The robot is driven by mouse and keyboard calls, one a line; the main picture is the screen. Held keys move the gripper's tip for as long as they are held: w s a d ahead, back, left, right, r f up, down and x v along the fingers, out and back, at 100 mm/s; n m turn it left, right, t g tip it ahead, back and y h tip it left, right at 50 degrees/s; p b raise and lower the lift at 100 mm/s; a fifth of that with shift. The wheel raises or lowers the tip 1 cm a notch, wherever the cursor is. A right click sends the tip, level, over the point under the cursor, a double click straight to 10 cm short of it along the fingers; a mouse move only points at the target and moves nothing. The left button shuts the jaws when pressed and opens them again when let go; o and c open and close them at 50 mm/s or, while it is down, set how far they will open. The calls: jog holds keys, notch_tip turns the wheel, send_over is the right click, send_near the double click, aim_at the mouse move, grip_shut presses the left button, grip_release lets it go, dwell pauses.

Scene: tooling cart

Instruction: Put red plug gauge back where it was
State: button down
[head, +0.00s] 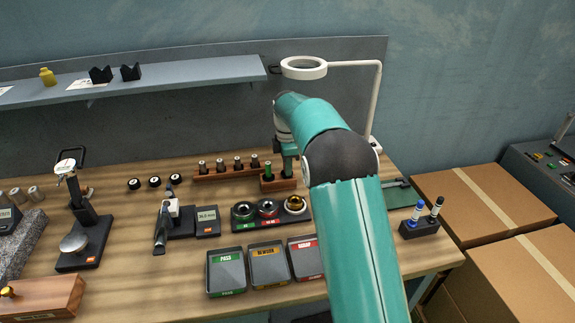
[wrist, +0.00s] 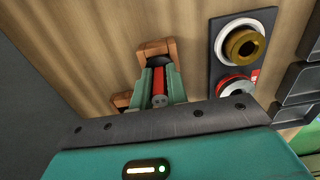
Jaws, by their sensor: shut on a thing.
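My gripper (wrist: 160,85) is shut on the red plug gauge (wrist: 159,80), whose red body shows between the green fingers in the wrist view. Its far end meets or overlaps a dark part at a small wooden block (wrist: 157,46). I cannot tell whether the gauge sits in the block or just above it. In the head view my gripper (head: 287,150) is over the right part of the small wooden block (head: 278,184). A green plug gauge (head: 268,170) stands in its left part. The red colour is hidden in the head view.
A wooden rack (head: 220,173) with several grey-topped gauges is just left. A black tray with ring gauges (head: 268,208) lies in front. Pass, rework and scrap bins (head: 268,265) stand nearer. A ring lamp (head: 303,67) hangs above, beside my arm.

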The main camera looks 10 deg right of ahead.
jog(key=shift+f, duration=0.3)
jog(key=c, duration=1.4)
grip_release()
notch_tip(320, 180, up, 13)
jog(key=shift+f, duration=0.1)
jog(key=s+r+m+t, duration=0.1)
jog(key=s+r+m, duration=0.4)
jog(key=s, duration=0.5)
jog(key=s+r+m+t, duration=0.2)
jog(key=s+r+m, duration=0.3)
jog(key=s, duration=0.5)
jog(key=s+f+m+t, duration=0.1)
jog(key=s+f+m, duration=0.1)
jog(key=s, duration=0.5)
jog(key=s+f+m, duration=0.3)
jog(key=s, duration=0.4)
jog(key=s+f+m+t, duration=0.1)
jog(key=s+f+m, duration=0.1)
jog(key=s, duration=0.5)
jog(key=shift+s+f+m+t, duration=0.1)
jog(key=shift+f+m+t, duration=0.2)
jog(key=shift+m, duration=0.2)
